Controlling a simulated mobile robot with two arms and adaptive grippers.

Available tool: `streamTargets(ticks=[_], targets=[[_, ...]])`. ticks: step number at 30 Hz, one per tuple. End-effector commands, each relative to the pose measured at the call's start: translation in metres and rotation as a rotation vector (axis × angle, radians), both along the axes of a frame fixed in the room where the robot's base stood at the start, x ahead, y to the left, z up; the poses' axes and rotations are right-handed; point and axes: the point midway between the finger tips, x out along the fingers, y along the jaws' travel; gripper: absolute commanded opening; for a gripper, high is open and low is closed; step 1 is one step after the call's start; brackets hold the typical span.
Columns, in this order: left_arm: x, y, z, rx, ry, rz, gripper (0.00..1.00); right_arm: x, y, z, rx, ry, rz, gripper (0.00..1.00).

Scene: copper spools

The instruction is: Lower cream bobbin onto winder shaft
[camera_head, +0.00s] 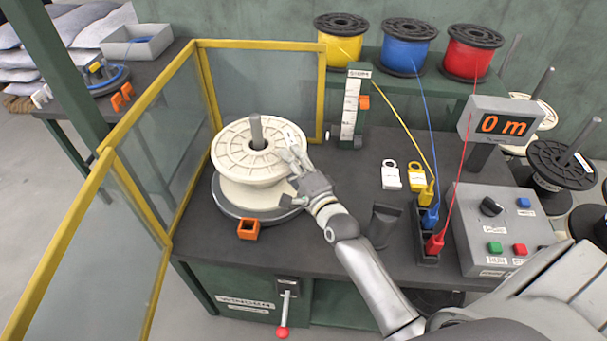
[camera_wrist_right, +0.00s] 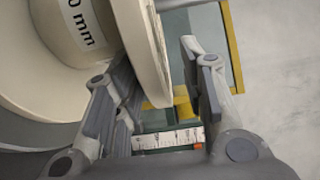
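The cream bobbin (camera_head: 233,158) is upright around the grey winder shaft (camera_head: 256,132), whose top stands out of the hub. Its lower flange is low over the dark round plate (camera_head: 222,214); contact is hard to see. My right gripper (camera_head: 291,165) is at the bobbin's right side. In the right wrist view, the bobbin (camera_wrist_right: 80,22) shows a "0 mm" label on its core. The right gripper (camera_wrist_right: 150,68) is open, with one finger in the gap between the flanges and the other outside the upper flange, with a visible gap. My left gripper is not in view.
A yellow-framed guard (camera_head: 198,100) stands left of and behind the bobbin. An orange block (camera_head: 248,229) lies in front. A ruler stand (camera_head: 351,108) is behind right. A control box (camera_head: 500,225) and wire guides (camera_head: 428,225) stand right. A red-knobbed lever (camera_head: 283,310) hangs at the bench front.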

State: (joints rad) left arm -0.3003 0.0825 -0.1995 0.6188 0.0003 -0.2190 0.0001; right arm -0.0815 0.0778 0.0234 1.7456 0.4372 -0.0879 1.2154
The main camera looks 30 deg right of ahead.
Motion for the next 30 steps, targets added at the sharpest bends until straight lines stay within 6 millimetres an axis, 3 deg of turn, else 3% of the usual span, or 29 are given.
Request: streamTargets(ticks=[15,21,30], targets=[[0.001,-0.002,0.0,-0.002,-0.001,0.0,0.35,-0.093,-0.002,0.0,0.0,-0.003,0.0,0.38],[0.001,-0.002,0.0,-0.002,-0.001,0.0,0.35,-0.107,-0.002,0.001,0.001,-0.005,0.0,0.38],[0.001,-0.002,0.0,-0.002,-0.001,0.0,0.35,-0.11,-0.002,0.001,0.001,-0.006,-0.001,0.38]])
